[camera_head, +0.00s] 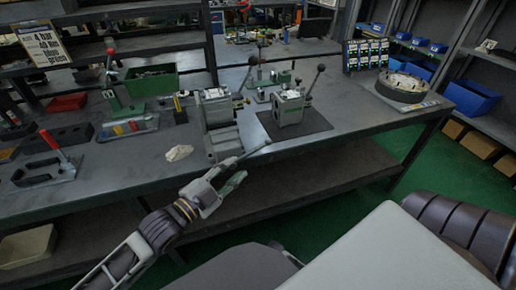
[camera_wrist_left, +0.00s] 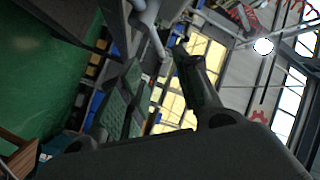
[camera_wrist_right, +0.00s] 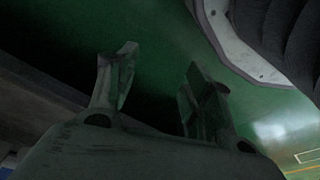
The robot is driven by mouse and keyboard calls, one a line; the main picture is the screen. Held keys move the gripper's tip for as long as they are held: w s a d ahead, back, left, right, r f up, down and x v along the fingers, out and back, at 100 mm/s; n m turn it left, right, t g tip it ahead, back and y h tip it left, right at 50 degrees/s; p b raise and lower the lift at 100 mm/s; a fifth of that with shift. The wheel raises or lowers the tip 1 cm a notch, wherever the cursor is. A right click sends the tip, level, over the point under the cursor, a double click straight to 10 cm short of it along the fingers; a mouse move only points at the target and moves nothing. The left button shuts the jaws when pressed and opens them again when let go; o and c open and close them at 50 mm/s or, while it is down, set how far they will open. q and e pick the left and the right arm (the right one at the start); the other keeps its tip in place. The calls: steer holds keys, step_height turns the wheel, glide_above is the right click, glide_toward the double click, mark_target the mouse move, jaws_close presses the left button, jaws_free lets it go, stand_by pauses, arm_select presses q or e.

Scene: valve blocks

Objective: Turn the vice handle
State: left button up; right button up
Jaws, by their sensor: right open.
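A grey vice (camera_head: 221,128) stands at the front edge of the workbench in the head view. Its thin handle bar (camera_head: 257,149) sticks out at the front, slanting up to the right. My left gripper (camera_head: 236,168) is just below and beside this bar. In the left wrist view the left gripper (camera_wrist_left: 158,58) has its two fingers apart, and a grey bar (camera_wrist_left: 149,30), seemingly the handle, shows near the tips. I cannot tell whether they touch. My right gripper (camera_wrist_right: 160,75) is open and empty over the green floor, away from the bench; the head view does not show it.
A second device (camera_head: 289,108) with a black-knobbed lever stands on a dark mat right of the vice. A green bin (camera_head: 150,80), a pale crumpled cloth (camera_head: 178,153) and a red-handled tool (camera_head: 65,160) are to the left. A round fixture (camera_head: 402,86) sits at the bench's right end.

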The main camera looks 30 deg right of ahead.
mark_target(256, 150)
arm_select(q)
steer(key=shift+w+d, duration=0.2)
steer(key=shift+d, duration=0.5)
steer(key=x, duration=0.4)
steer(key=shift+b+x, duration=0.55)
steer(key=shift+x, duration=2.75)
arm_select(e)
steer(key=shift+w+a+r, duration=0.1)
steer(key=shift+a+r, duration=0.15)
steer(key=shift+r, duration=0.8)
steer(key=shift+w+a+r, duration=0.1)
steer(key=shift+a+r, duration=0.15)
steer(key=shift+r, duration=0.8)
arm_select(q)
jaws_close()
arm_select(e)
steer(key=shift+s, duration=0.1)
